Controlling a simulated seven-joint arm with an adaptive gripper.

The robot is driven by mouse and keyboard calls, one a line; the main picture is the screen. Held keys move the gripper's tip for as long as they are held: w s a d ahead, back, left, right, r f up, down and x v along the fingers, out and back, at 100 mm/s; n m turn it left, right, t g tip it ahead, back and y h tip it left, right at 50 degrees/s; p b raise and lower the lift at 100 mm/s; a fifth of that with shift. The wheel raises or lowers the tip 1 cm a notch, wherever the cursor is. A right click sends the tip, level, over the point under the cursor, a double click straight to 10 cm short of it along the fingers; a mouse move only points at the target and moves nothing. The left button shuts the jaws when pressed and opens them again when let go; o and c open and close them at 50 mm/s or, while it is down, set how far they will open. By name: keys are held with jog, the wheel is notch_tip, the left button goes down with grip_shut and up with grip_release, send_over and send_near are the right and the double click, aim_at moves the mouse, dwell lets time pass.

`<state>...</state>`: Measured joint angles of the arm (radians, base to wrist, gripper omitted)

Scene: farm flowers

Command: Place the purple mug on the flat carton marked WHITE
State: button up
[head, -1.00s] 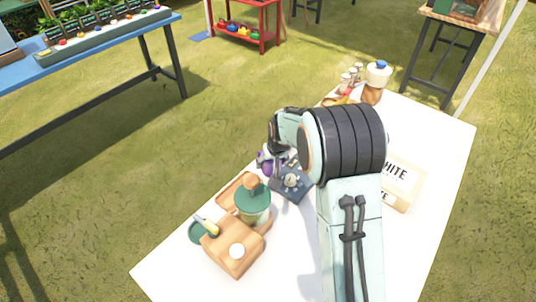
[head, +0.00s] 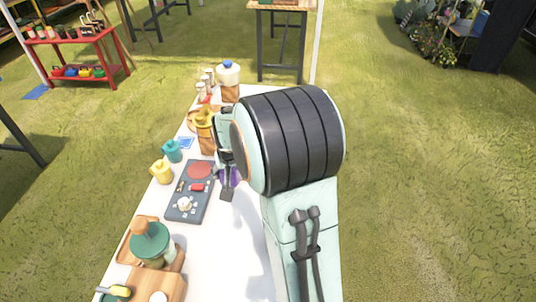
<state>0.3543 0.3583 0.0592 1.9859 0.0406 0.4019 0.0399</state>
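My gripper (head: 227,189) points down just right of the dark grey panel, in the middle of the table. The purple mug (head: 234,177) is at its fingers, with purple showing on both sides of a dark finger. The gripper appears shut on it; my arm and fingers hide most of the mug. I cannot tell how high it is above the table. The carton marked WHITE does not show now; my arm covers that part of the table.
A dark grey panel (head: 176,212) with a red disc lies left of my gripper. Wooden boards and a green-lidded jar (head: 151,240) are at front left. A blue-topped jar (head: 229,75) stands at the back.

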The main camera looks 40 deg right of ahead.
jog(key=s+d+r+m+h, duration=0.1)
jog(key=s+d+m, duration=0.15)
jog(key=d, duration=0.35)
jog(key=s+d+r+m, duration=0.1)
jog(key=s+d+r, duration=0.15)
jog(key=d, duration=0.35)
jog(key=shift+g, duration=0.4)
jog(key=w+d+f, duration=0.2)
jog(key=w+f, duration=0.1)
jog(key=w+d+f, duration=0.2)
jog(key=w+f, duration=0.1)
jog(key=w+d+f, duration=0.2)
jog(key=w+f, duration=0.1)
jog(key=shift+w+d+f, duration=0.15)
jog(key=shift+w+d, duration=0.1)
jog(key=shift+d, duration=0.15)
jog(key=shift+w+d+f, duration=0.25)
jog(key=shift+w+f, duration=0.1)
jog(key=shift+f, duration=0.1)
jog(key=shift+w+d+f, duration=0.1)
jog(key=shift+w+f, duration=0.05)
jog(key=shift+f, duration=1.6)
jog(key=shift+f, duration=0.1)
jog(key=o, duration=1.2)
